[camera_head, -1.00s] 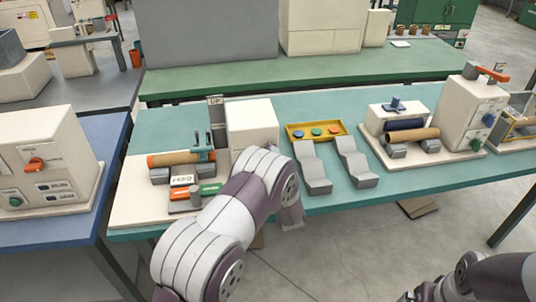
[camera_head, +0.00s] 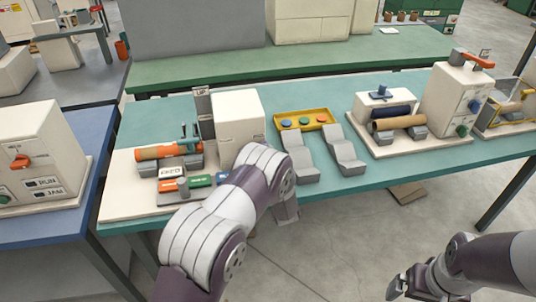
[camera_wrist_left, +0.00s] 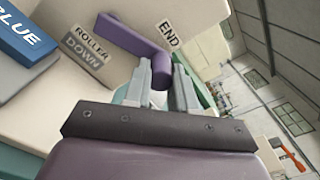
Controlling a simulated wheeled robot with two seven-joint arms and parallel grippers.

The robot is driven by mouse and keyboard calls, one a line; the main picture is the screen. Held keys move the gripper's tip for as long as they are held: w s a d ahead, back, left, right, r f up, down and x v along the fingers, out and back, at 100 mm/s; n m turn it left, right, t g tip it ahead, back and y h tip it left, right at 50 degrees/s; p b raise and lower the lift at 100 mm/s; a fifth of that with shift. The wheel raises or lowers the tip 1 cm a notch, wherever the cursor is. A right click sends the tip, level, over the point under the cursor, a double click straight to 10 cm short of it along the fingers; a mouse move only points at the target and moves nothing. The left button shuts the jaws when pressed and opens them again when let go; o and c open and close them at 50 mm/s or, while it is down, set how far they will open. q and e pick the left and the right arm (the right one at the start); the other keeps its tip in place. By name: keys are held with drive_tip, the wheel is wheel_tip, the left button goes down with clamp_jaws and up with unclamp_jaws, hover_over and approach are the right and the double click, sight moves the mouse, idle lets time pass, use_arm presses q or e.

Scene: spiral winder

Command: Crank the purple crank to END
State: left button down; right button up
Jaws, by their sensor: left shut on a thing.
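The purple crank (camera_wrist_left: 130,38) shows in the left wrist view, its arm slanting across the pale machine face to a round knob beside the END label (camera_wrist_left: 169,35). My left gripper (camera_wrist_left: 165,84) is shut on that knob, one finger on each side. In the head view my left forearm hides the crank and this gripper. The winder (camera_head: 240,125) is the white box machine with a roll (camera_head: 158,152) at its left, showing orange and tan. My right gripper (camera_head: 398,284) hangs low at the bottom right, apart from the table; its jaw opening is unclear.
A yellow tray (camera_head: 290,123) with coloured discs and two grey cradles (camera_head: 344,150) stand right of the winder. A second machine (camera_head: 450,98) with a brown roll is farther right. A ROLLER DOWN label (camera_wrist_left: 88,52) is beside the crank.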

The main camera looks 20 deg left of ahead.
idle(0.3)
use_arm(q)
drive_tip(key=c, duration=0.9)
unclamp_jaws()
drive_tip(key=b+v, duration=0.1)
drive_tip(key=v, duration=1.1)
drive_tip(key=shift+s+d, duration=0.1)
drive_tip(key=shift+s, duration=0.25)
drive_tip(key=shift+c, duration=0.4)
